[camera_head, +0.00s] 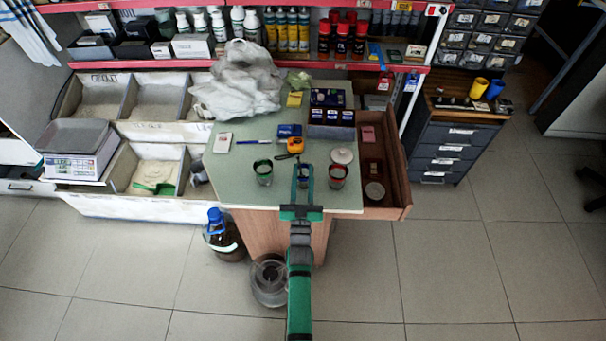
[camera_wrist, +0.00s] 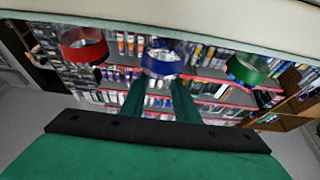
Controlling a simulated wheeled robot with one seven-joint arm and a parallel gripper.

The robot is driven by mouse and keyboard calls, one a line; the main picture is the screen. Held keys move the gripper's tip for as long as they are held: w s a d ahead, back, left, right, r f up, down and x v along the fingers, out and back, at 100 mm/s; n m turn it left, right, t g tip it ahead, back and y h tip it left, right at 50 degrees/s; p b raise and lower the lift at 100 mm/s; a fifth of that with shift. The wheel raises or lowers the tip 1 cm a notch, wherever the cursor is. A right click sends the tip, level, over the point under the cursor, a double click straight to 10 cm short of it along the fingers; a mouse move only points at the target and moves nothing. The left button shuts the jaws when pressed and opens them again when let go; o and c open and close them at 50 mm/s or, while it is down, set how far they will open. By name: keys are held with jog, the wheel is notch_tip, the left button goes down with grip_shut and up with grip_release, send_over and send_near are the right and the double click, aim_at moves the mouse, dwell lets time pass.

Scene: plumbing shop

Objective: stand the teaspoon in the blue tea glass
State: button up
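The blue tea glass (camera_head: 303,171) stands near the front edge of the green-topped table, between two other glasses. In the wrist view its blue band (camera_wrist: 162,62) shows just beyond the fingertips. My gripper (camera_head: 303,182) is at the table's front edge, level with the blue glass. Its two green fingers are apart, with a clear gap between them in the wrist view (camera_wrist: 158,88). They point at the blue glass, and I cannot tell whether they touch it. I cannot make out the teaspoon in either view.
A green-banded glass (camera_head: 263,174) stands left of the blue one, a red-banded glass (camera_head: 338,176) close on the right. Behind are an orange tape measure (camera_head: 295,145), a pen (camera_head: 253,142) and a round lid (camera_head: 342,156). An open drawer (camera_head: 398,197) juts out right.

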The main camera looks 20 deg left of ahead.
jog(key=v, duration=1)
jog(key=shift+s, duration=0.4)
jog(key=shift+d+f, duration=0.1)
jog(key=shift+d, duration=0.05)
dwell(0.4)
jog(key=s+d+f+g+h, duration=0.1)
jog(key=s+d, duration=0.5)
jog(key=s, duration=0.2)
jog(key=s+d+g+h, duration=0.1)
jog(key=s+d+g, duration=0.1)
jog(key=s+d, duration=0.45)
jog(key=s+d+r+m+g+h, duration=0.1)
jog(key=s+r, duration=0.3)
jog(key=s, duration=0.5)
jog(key=s+d+r+m+g+h, duration=0.2)
jog(key=s+r+h, duration=0.1)
jog(key=s, duration=0.6)
jog(key=shift+d+r, duration=0.25)
jog(key=shift+r, duration=0.45)
